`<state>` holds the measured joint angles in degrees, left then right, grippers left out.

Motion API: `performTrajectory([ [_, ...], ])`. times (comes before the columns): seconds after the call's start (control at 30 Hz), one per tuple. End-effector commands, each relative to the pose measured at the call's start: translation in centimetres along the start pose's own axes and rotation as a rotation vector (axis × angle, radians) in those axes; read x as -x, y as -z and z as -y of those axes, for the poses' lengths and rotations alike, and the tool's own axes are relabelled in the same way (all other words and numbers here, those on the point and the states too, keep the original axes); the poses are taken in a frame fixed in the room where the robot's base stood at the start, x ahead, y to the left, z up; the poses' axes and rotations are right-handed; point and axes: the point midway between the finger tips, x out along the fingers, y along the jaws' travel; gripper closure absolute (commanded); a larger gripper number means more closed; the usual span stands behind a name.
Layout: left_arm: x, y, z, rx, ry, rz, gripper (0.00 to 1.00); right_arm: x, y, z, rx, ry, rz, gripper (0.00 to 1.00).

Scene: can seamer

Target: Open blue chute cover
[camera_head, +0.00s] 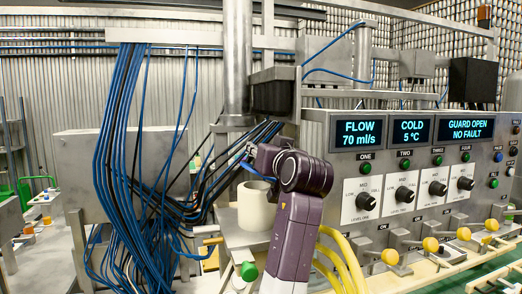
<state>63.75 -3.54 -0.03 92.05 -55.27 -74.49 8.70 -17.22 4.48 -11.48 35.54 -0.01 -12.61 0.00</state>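One purple arm of mine rises from the bottom centre, just right of the middle, and bends left at its wrist; I take it as my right arm. Its gripper (243,160) is small and dark, close to blue and black cables and above a pale cylinder (257,207). The fingers are too small and cluttered to tell open from shut. A small blue piece (251,169) shows beside the gripper; I cannot tell whether it is the blue chute cover or whether they touch. No other blue cover is clearly visible. My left gripper is not in view.
A thick bundle of blue and black cables (128,130) hangs left of the arm. A control panel (420,185) with knobs and displays stands at right; one display reads "GUARD OPEN NO FAULT". Yellow hoses (342,255) run close to the forearm. A metal column (237,60) stands behind.

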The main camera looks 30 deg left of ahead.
Motion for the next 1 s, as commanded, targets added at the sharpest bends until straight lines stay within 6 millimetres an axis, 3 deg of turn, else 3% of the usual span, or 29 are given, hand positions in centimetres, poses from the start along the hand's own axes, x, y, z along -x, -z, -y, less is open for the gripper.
performTrajectory([
  [0.23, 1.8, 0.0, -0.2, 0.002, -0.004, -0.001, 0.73, 0.0, 0.0, -0.2, 0.001, -0.002, 0.000, 0.60],
  [0.5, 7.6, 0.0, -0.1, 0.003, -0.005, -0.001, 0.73, 0.0, 0.0, -0.2, 0.000, -0.002, 0.000, 0.60],
  [0.7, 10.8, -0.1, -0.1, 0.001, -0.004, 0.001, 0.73, 0.0, 0.0, -0.2, 0.000, -0.002, 0.000, 0.60],
  [1.0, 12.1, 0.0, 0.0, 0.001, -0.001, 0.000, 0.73, 0.0, 0.0, -0.1, 0.000, -0.002, 0.000, 0.60],
])
